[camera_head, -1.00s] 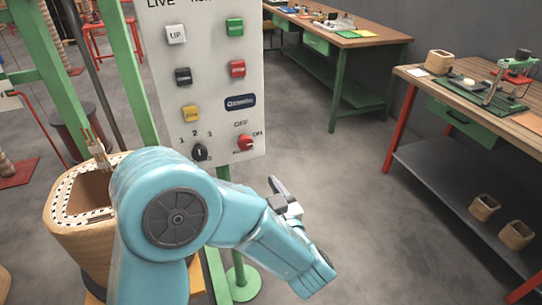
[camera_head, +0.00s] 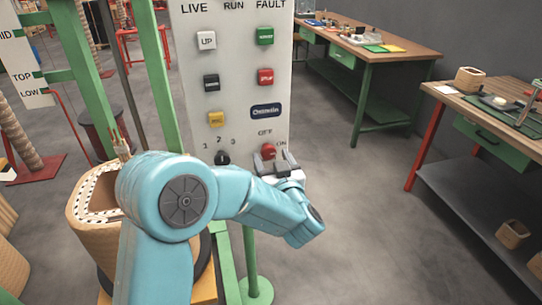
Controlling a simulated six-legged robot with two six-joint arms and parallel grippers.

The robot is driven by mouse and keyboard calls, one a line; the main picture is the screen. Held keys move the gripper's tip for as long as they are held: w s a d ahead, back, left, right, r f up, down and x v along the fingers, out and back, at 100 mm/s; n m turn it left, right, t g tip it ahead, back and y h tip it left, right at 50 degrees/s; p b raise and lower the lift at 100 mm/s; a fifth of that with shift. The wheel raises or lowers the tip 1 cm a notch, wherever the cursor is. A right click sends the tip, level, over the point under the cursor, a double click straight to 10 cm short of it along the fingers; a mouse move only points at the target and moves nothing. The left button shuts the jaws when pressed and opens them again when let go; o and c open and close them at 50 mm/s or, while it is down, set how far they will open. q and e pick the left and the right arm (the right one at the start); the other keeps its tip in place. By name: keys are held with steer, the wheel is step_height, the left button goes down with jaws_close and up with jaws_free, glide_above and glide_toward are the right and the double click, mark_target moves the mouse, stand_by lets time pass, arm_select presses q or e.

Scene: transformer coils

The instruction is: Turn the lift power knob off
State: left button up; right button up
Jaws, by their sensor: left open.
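The red power knob (camera_head: 268,151) sits low on the right of the pale control panel (camera_head: 237,80), between the OFF and ON labels. My left gripper (camera_head: 269,158) is open at the panel's lower right, with its fingers pointing up at the knob, one on each side of it in this view. Whether the fingers touch the knob cannot be told. My teal left arm covers the panel's lower edge. My right gripper is not in view.
A black selector knob (camera_head: 222,158) marked 1, 2, 3 sits left of the red knob. Above are several push buttons, among them a red one (camera_head: 265,76). A wound coil (camera_head: 84,220) stands left behind my arm. Workbenches (camera_head: 400,50) stand at the right, with open floor between.

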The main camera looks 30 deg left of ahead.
arm_select(q)
steer(key=shift+x, duration=0.8)
steer(key=c, duration=1)
steer(key=shift+f+n+b, duration=0.2)
steer(key=shift+n+b, duration=0.6)
steer(key=shift+b, duration=0.35)
steer(key=shift+c, duration=0.2)
steer(key=n+b, duration=0.7)
steer(key=b, duration=0.1)
steer(key=n+b, duration=0.4)
steer(key=shift+s+f+n, duration=0.1)
steer(key=shift+f+n, duration=0.15)
steer(key=shift+n, duration=0.05)
steer(key=n+b, duration=0.3)
steer(key=shift+b, duration=0.3)
steer(key=shift+r+n+b, duration=0.15)
steer(key=shift+n+b, duration=0.3)
steer(key=shift+n, duration=0.35)
